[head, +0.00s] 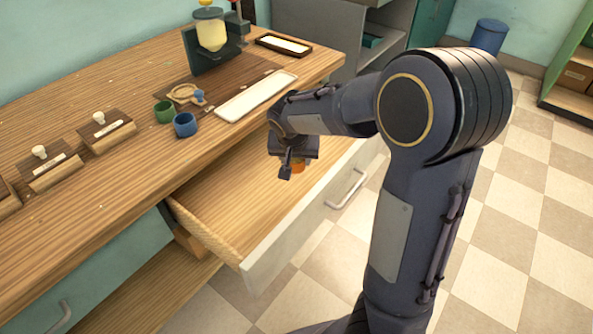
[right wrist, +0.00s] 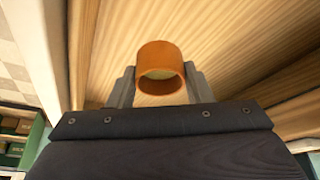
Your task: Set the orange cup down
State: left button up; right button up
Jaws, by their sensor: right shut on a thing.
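The orange cup (right wrist: 160,66) is between the two fingers of my right gripper (right wrist: 160,92) in the right wrist view, with its round opening toward the camera. In the head view my right gripper (head: 291,168) is over the open drawer (head: 235,205), near its right part, and a small piece of the orange cup (head: 298,167) shows beside it. The gripper is shut on the cup. Wooden drawer boards lie behind the cup in the right wrist view; I cannot tell whether the cup touches them. My left gripper is not in view.
On the wooden counter (head: 90,200) stand a green cup (head: 164,112), a blue cup (head: 185,125), a white tray (head: 256,97) and a dispenser (head: 211,32). Wooden blocks with white knobs stand at left. The drawer's left and middle floor is clear. A blue bin (head: 489,36) stands behind.

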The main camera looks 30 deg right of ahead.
jog(key=w+d+f, duration=0.1)
jog(key=w+f, duration=0.1)
jog(key=f, duration=0.1)
jog(key=w+d+f+b, duration=0.1)
jog(key=f, duration=0.1)
jog(key=shift+d+f, duration=0.15)
jog(key=shift+d, duration=0.2)
jog(key=shift+w+d+f+b, duration=0.1)
jog(key=shift+f+b, duration=0.45)
jog(key=shift+f, duration=1.25)
jog(key=o, duration=1)
jog(key=shift+c, duration=0.2)
jog(key=shift+r, duration=0.3)
jog(key=p+v, duration=0.3)
jog(key=v, duration=0.8)
jog(key=shift+r, duration=0.35)
